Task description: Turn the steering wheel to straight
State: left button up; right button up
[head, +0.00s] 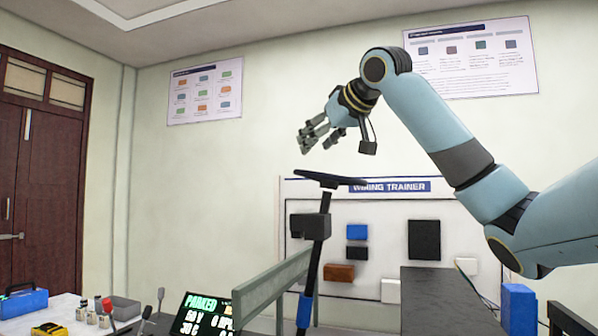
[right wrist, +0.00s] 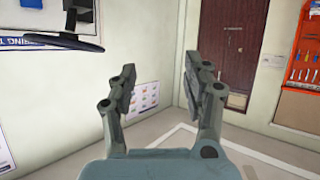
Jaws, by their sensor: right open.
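The steering wheel (head: 331,180) shows in the head view as a dark, thin rim seen nearly edge-on, on top of a slanted column (head: 318,255). How far it is turned cannot be told from this angle. My right gripper (head: 318,142) is above the wheel, apart from it, open and empty. In the right wrist view its two fingers (right wrist: 160,92) are spread with nothing between them. The dark wheel rim (right wrist: 50,40) shows at the upper left there, outside the fingers. My left gripper is in neither view.
A green-grey rail (head: 272,292) runs beside the column. A lit display (head: 207,313) stands at lower left, near a table (head: 65,312) with small tools and a blue toolbox (head: 22,302). The wiring trainer board (head: 380,235) is behind. Air around the gripper is clear.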

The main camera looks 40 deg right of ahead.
aim_at(330, 179)
jog(key=i+l, duration=0.3)
jog(key=l, duration=0.15)
jog(key=i+l, duration=0.65)
jog(key=l, duration=0.25)
jog(key=i+l, duration=0.35)
jog(key=l, duration=0.1)
